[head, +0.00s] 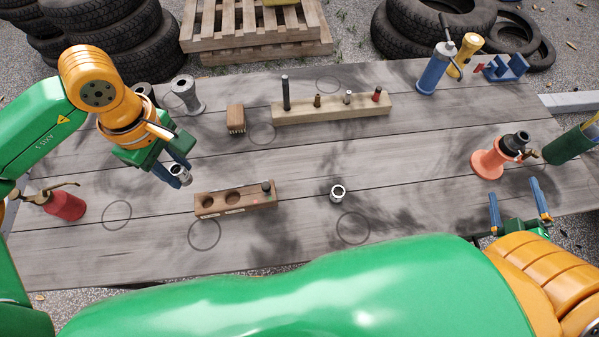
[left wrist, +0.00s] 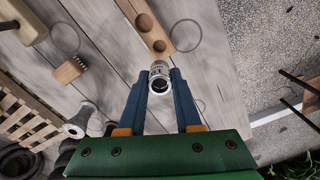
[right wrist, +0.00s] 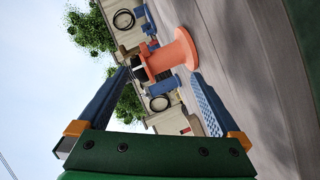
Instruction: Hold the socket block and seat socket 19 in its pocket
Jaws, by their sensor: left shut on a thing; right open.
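My left gripper (head: 176,176) is shut on a chrome socket (left wrist: 160,78), held above the table to the left of the socket block. The marking on this socket is too small to read. The wooden socket block (head: 225,211) lies on the table, with two open round pockets and a dark piece (head: 266,187) in its right end. Two of its pockets show in the left wrist view. A second chrome socket (head: 337,193) stands on the table right of the block. My right gripper (head: 520,205) is open and empty near the table's right front, away from the block.
A wooden rail (head: 335,109) with several upright pieces and a small brush (head: 235,119) lie behind the block. A red oil can (head: 65,204) is at left. An orange stand (head: 494,160) is beyond my right gripper. The table's middle is largely clear.

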